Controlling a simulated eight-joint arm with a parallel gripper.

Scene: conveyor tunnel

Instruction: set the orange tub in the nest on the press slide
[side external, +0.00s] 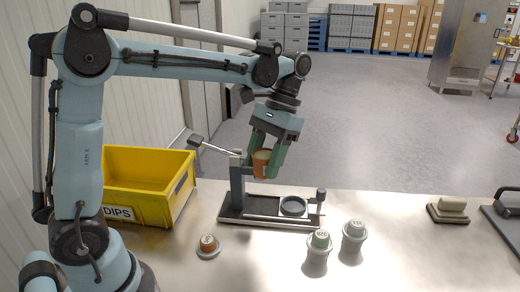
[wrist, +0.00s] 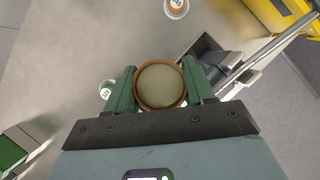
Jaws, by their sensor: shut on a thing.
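The orange tub (side external: 262,163) is between the green fingers of my gripper (side external: 267,155), which is shut on it. It hangs above the press, near the upright post, and is roughly upright. In the wrist view the tub (wrist: 161,86) shows its round, pale top and orange rim between the fingertips (wrist: 160,88). The press slide (side external: 262,218) lies on the table below, with a round ring-shaped nest (side external: 293,206) towards its right end. The nest looks empty in the side view. The tub is above and to the left of the nest.
A yellow bin (side external: 150,185) marked DIPS stands left of the press, whose lever (side external: 212,148) sticks out leftward. A brush-like block (side external: 450,210) lies right.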

